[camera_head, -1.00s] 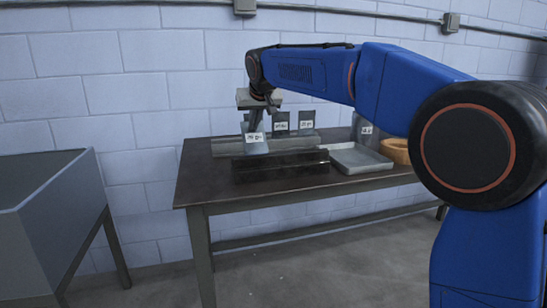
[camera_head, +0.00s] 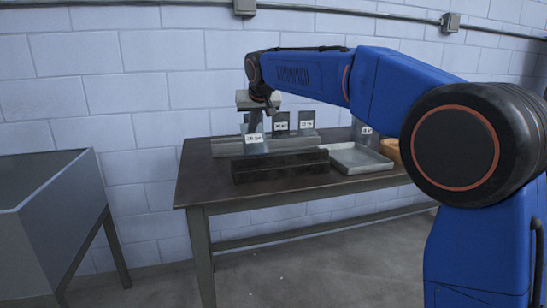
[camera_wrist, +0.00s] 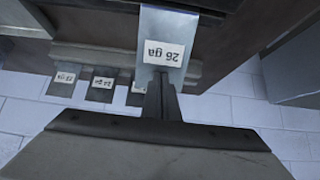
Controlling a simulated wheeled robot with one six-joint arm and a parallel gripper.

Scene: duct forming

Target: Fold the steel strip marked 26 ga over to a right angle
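The steel strip marked 26 ga (camera_wrist: 163,22) fills the top centre of the wrist view, its label upside down. In the head view the strip (camera_head: 256,149) stands at the dark bending block (camera_head: 280,169) on the bench, leaning toward the front. My gripper (camera_wrist: 161,80) has its dark fingers close together, with their tips overlapping the strip's end beyond the label. They look shut against its face; I see no strip pinched between them. In the head view my gripper (camera_head: 255,126) is directly above the label. The strip's lower end is hidden at the block.
Several other labelled strips (camera_head: 281,120) stand in a grey rack behind the block. A shallow grey tray (camera_head: 360,158) and a partly hidden orange bowl (camera_head: 392,149) are at the right of the bench (camera_head: 196,186). A grey bin (camera_head: 62,195) stands left, with free floor between.

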